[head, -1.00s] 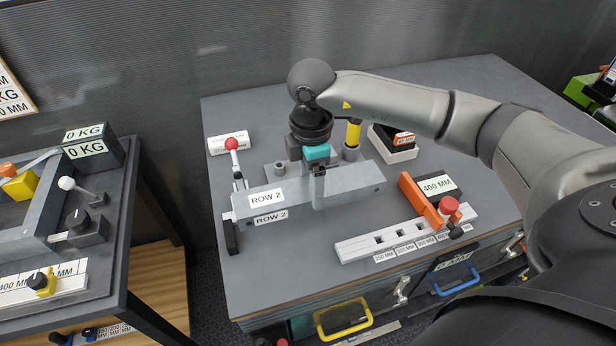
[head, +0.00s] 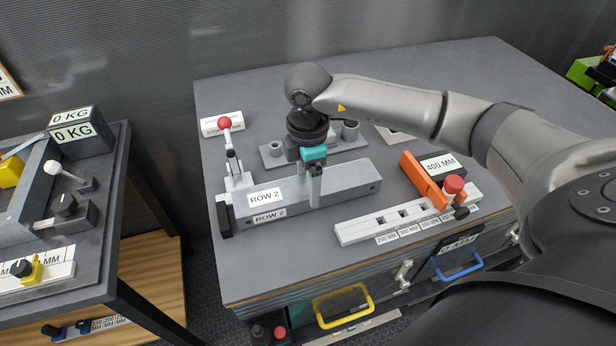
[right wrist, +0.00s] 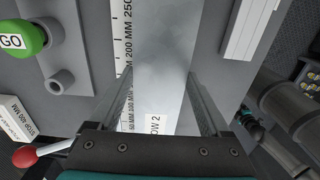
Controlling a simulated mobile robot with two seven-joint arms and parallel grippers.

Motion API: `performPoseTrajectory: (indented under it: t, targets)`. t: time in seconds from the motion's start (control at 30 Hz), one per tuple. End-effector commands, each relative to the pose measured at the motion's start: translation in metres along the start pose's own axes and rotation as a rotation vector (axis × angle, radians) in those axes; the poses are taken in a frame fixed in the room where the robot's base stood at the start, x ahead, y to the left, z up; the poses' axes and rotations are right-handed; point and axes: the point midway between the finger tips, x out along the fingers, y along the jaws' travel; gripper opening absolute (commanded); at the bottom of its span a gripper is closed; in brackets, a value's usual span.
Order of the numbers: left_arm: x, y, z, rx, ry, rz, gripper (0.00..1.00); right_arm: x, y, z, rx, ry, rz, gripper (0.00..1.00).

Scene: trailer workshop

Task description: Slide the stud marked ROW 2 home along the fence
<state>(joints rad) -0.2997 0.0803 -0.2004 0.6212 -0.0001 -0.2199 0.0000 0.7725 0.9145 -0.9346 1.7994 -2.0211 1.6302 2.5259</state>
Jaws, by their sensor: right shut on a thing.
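The grey metal stud marked ROW 2 (head: 345,195) lies lengthwise near the front left of the bench, with labels on its top and front faces. My right gripper (head: 314,172) reaches down and is shut on it around mid-length. In the right wrist view the stud (right wrist: 160,60) runs between both fingers, its ROW 2 label near the lower edge. A strip with millimetre marks (right wrist: 122,35) runs along its left side there. A black end block (head: 225,216) stands at the stud's left end; whether they touch I cannot tell. The fence is mostly hidden behind the stud. My left gripper is not in view.
A red-knobbed lever (head: 225,124) stands behind the stud's left end. A white slotted rail (head: 375,223) with an orange stop (head: 423,180) lies at front right. A grey base with posts (head: 272,154) is behind the stud. Another bench (head: 115,225) stands left across a gap.

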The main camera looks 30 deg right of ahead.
Motion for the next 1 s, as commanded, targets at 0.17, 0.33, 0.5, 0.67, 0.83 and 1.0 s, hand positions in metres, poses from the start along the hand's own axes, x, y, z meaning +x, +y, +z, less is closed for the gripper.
performPoseTrajectory:
  t: [0.17, 0.33, 0.5, 0.67, 0.83, 1.0]
  targets:
    - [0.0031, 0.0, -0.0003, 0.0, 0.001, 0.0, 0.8, 0.0038, 0.0006, -0.0003, 0.0, 0.001, 0.002, 0.1]
    - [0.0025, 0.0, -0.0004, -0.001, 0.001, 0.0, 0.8, 0.0032, 0.0006, -0.0003, 0.0, 0.001, 0.002, 0.1]
    - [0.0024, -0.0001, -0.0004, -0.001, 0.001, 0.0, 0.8, 0.0031, 0.0006, -0.0009, -0.001, 0.001, 0.002, 0.1]
    - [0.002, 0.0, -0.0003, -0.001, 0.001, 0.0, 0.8, 0.0031, 0.0006, -0.0035, -0.001, 0.001, 0.002, 0.1]
    - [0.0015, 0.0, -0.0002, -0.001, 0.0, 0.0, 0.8, 0.0031, 0.0006, -0.0071, -0.002, 0.001, 0.002, 0.1]
    - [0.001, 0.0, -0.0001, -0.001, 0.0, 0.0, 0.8, 0.0031, 0.0007, -0.0101, -0.001, 0.0, 0.002, 0.1]
